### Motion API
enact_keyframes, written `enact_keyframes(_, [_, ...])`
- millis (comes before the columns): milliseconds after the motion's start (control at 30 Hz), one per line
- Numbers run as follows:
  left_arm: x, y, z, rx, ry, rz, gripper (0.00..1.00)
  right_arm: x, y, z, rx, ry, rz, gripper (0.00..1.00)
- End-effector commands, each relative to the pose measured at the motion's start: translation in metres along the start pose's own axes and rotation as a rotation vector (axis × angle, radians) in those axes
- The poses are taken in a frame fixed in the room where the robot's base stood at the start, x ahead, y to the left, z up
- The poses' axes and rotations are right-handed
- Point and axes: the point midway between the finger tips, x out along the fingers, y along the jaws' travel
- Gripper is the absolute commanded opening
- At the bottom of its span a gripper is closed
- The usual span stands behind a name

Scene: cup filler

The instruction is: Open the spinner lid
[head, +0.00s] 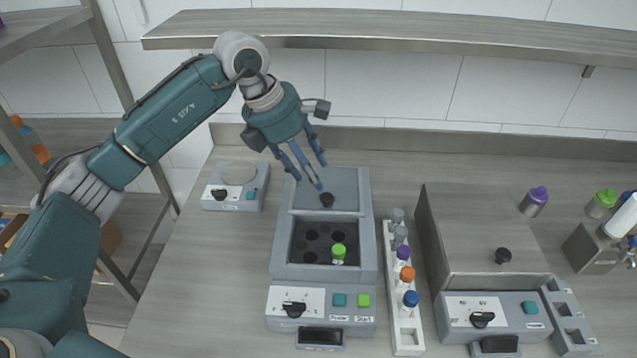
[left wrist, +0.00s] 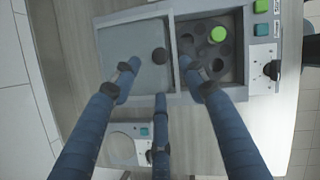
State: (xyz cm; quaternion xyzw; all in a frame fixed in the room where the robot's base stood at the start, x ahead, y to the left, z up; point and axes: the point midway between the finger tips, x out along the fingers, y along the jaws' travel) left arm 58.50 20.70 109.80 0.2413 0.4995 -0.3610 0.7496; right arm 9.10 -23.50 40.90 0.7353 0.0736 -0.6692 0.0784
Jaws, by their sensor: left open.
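A grey bench machine (head: 278,255) stands mid-bench, apparently the spinner. Its grey lid (head: 343,186) with a black knob (head: 327,199) lies behind the well, which is uncovered. The well shows dark holes and one green-capped tube (head: 338,252). My left gripper (head: 310,175) is open and empty over the lid, its fingertips close to the knob. In the left wrist view, the lid (left wrist: 138,70) is between my spread fingers, with the knob (left wrist: 158,55) near the middle and the green cap (left wrist: 218,34) to the right. Contact with the knob is not visible.
A small plate device (head: 235,190) stands left of the machine. A white tube rack (head: 408,338) with several capped tubes is close on its right. Farther right is another lidded device (head: 480,235) with a black knob. A shelf (head: 400,27) hangs above.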

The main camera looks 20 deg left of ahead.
Motion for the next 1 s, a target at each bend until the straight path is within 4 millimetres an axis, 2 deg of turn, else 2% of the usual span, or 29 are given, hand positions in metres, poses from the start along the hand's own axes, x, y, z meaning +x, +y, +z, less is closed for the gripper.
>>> enact_keyframes(100, [-0.021,0.000,0.001,0.001,-0.001,0.002,0.43,0.000,0.000,0.001,0.000,-0.001,0.000,0.40])
enact_keyframes(233, [-0.034,0.000,0.001,0.001,-0.001,0.002,0.43,0.000,-0.001,0.001,0.000,-0.001,-0.001,0.40])
enact_keyframes(800, [-0.039,-0.001,0.001,0.001,0.000,-0.001,0.43,-0.001,-0.001,0.001,0.000,-0.001,-0.001,0.40])
enact_keyframes(867, [-0.044,0.000,0.003,0.001,0.000,0.000,0.43,-0.006,-0.001,0.000,0.000,-0.001,-0.001,0.40])
enact_keyframes(1000, [-0.067,0.000,0.013,0.001,0.000,0.000,0.43,-0.032,0.000,-0.002,0.001,-0.001,-0.001,0.40])
